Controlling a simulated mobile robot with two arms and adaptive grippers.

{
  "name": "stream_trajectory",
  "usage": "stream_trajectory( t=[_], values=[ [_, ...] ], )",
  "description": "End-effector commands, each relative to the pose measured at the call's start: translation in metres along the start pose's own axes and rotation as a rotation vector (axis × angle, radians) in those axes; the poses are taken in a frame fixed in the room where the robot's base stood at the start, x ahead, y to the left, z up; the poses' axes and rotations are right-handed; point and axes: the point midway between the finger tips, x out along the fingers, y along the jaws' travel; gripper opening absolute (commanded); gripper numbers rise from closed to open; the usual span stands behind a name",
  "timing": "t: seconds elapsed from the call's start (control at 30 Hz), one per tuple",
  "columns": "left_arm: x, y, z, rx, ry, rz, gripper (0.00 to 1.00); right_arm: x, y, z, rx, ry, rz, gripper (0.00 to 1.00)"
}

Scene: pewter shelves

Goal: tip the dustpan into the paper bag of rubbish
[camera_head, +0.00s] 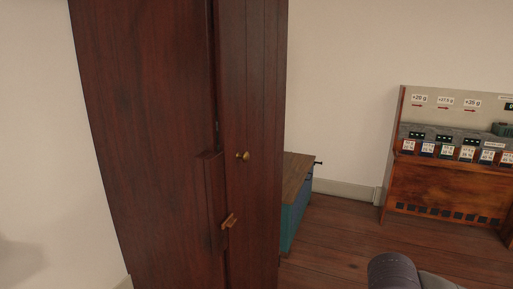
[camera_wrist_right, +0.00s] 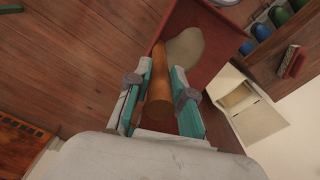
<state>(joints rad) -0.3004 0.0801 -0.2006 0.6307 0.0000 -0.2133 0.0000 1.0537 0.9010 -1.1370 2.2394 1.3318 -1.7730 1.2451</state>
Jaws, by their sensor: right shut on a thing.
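In the right wrist view my right gripper (camera_wrist_right: 160,74), with teal fingers, is shut on a brown wooden handle (camera_wrist_right: 158,83), which I take to be the dustpan's. A pale olive-beige rounded part (camera_wrist_right: 185,47) shows just beyond the handle; whether it belongs to the same thing I cannot tell. A tan, square, open-looking container (camera_wrist_right: 244,97) is at the right of the wrist view; it may be the paper bag, but I cannot tell. Neither dustpan nor bag shows in the head view. My left gripper is in neither view.
A tall dark wooden cabinet (camera_head: 165,140) fills the head view's left half. A blue chest (camera_head: 294,209) stands behind it. A wooden rack with labels (camera_head: 440,185) is at the right. Wooden floor (camera_head: 335,240) lies between. The wrist view shows a reddish-brown panel (camera_wrist_right: 215,65) and a red brush (camera_wrist_right: 292,61).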

Motion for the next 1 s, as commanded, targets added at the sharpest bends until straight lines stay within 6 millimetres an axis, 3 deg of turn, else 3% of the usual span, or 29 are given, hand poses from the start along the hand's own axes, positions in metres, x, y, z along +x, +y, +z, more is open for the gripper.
stream_trajectory(
  t=[0.43, 0.57, 0.67, 1.0],
  values=[
    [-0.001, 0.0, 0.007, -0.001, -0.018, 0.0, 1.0, -0.003, -0.001, 0.0, -0.001, 0.002, -0.001, 0.0],
    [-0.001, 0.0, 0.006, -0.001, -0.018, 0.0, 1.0, -0.007, -0.009, -0.004, -0.033, 0.003, -0.003, 0.0],
    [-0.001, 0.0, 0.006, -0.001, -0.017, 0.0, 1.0, -0.017, -0.024, -0.011, -0.095, 0.004, -0.004, 0.0],
    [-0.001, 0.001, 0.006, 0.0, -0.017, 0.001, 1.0, -0.066, -0.102, -0.049, -0.431, 0.004, -0.002, 0.0]
  ],
)
